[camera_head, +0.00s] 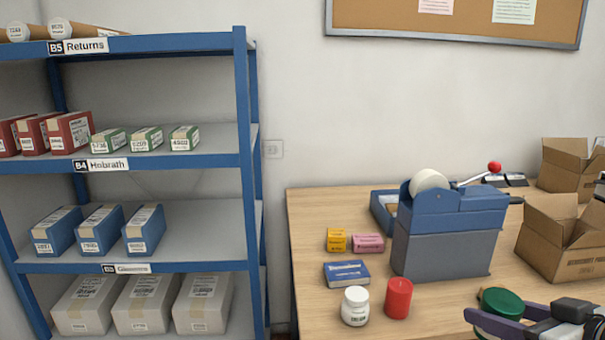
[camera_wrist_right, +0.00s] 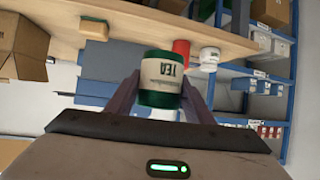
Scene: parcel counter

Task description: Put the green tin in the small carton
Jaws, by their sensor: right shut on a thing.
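My right gripper (camera_head: 508,325) is at the lower right of the head view, shut on the green tin (camera_head: 502,302). In the right wrist view the tin (camera_wrist_right: 160,98), with a pale "TEA" label, sits between the two fingers (camera_wrist_right: 160,100). I cannot tell whether it touches the table. An open brown carton (camera_head: 562,248) stands at the right edge of the table, up and right of the tin. A second open carton (camera_head: 570,166) stands behind it. I cannot tell for certain which is the small carton. My left gripper is not in view.
A red candle (camera_head: 398,299) and a white bottle (camera_head: 355,306) stand left of the tin. A blue and grey box-shaped device (camera_head: 443,243) stands behind them. A blue box (camera_head: 346,273), a yellow box (camera_head: 336,239) and a pink box (camera_head: 368,243) lie further left. Blue shelving (camera_head: 247,180) stands at the left.

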